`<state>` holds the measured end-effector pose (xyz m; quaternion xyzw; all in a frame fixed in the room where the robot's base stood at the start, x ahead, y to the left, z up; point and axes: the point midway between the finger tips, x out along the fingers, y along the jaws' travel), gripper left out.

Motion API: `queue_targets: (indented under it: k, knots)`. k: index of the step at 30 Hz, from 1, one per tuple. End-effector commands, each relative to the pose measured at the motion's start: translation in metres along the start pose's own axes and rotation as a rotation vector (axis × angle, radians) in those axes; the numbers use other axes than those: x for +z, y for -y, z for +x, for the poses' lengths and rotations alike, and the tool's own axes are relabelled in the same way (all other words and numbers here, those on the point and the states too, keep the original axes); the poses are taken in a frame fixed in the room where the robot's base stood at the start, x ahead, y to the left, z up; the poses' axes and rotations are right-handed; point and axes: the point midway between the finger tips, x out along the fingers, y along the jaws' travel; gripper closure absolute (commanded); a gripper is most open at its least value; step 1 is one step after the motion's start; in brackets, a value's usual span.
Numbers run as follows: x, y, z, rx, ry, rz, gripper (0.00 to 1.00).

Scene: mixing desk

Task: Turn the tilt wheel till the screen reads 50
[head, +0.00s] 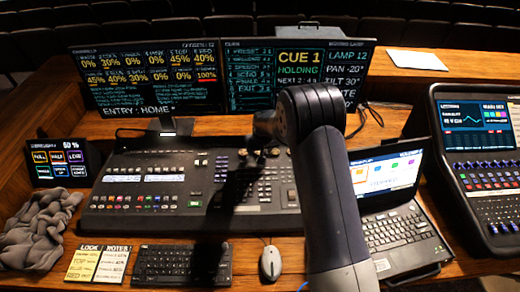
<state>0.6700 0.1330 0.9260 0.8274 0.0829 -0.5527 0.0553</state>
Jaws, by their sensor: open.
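The right monitor (343,80) shows LAMP 12 with PAN -20° and TILT 30°. The mixing desk (120,211) lies below the monitors. Small round wheels or knobs (243,153) sit along its upper right part; their labels are too small to read, so I cannot tell which is the tilt wheel. My gripper (259,153) is small and dark, open, and hangs from my wrist over that part of the desk. Whether it touches a wheel cannot be told. My arm hides part of the desk's right side.
A laptop (399,228) stands right of the desk, with a lighting console (478,170) beyond it. A keyboard (182,264), a mouse (270,263), note cards (98,262) and a grey cloth (40,230) lie in front. A small touch screen (60,163) stands left.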

Motion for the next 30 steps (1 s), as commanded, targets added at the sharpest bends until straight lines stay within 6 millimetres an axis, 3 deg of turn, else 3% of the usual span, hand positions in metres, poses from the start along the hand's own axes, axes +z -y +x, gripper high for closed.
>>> queue_targets:
  k: [14,30]
  knots:
    - [0.0005,0.0000,0.0105,0.000,0.000,0.000,0.47]
    - [0.0006,0.0000,0.0102,0.000,0.001,0.000,0.91]
